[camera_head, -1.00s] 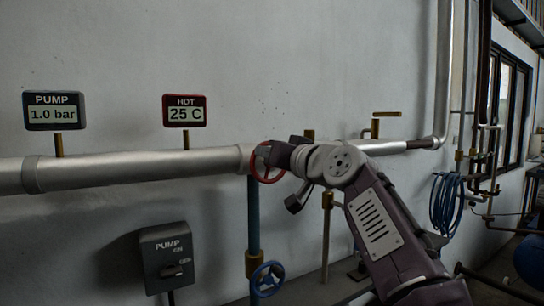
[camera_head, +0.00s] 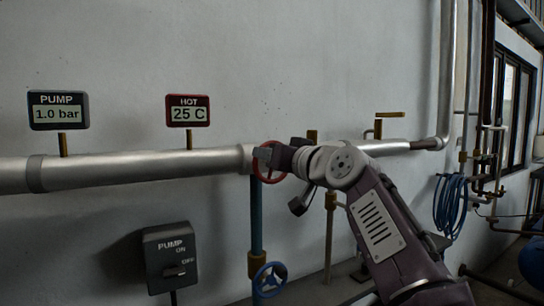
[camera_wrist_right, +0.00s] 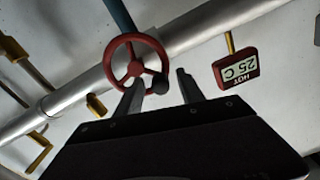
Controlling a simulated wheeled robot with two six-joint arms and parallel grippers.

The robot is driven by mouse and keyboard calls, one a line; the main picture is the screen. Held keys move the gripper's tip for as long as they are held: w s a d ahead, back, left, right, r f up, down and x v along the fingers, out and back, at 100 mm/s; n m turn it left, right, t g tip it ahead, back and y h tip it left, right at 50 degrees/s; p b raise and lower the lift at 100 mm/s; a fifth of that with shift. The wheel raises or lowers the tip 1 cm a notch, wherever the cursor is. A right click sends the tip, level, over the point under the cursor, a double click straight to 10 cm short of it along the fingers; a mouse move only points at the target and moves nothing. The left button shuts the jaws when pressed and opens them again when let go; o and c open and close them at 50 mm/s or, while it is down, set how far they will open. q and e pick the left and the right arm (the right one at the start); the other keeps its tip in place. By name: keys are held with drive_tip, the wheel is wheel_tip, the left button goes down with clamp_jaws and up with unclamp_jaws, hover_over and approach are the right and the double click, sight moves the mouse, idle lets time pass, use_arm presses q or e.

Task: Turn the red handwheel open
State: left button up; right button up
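The red handwheel (camera_head: 258,171) sits on the silver pipe, above a blue vertical pipe, in the head view. The right wrist view shows its spoked rim and hub (camera_wrist_right: 135,68), with a dark round knob (camera_wrist_right: 160,84) on the rim. My right gripper (camera_head: 264,155) is at the wheel's front and covers part of it. In the right wrist view, the right gripper (camera_wrist_right: 158,84) is open, one finger on each side of the knob with gaps showing. The left gripper is out of view.
The silver pipe (camera_head: 130,167) runs along the wall. A PUMP display (camera_head: 58,110) reads 1.0 bar and a HOT display (camera_head: 188,110) reads 25 C. A pump switch box (camera_head: 170,257) is lower left. A blue handwheel (camera_head: 269,279) sits below the red one.

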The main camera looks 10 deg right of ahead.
drive_tip(key=b+v, duration=0.3)
drive_tip(key=v, duration=0.6)
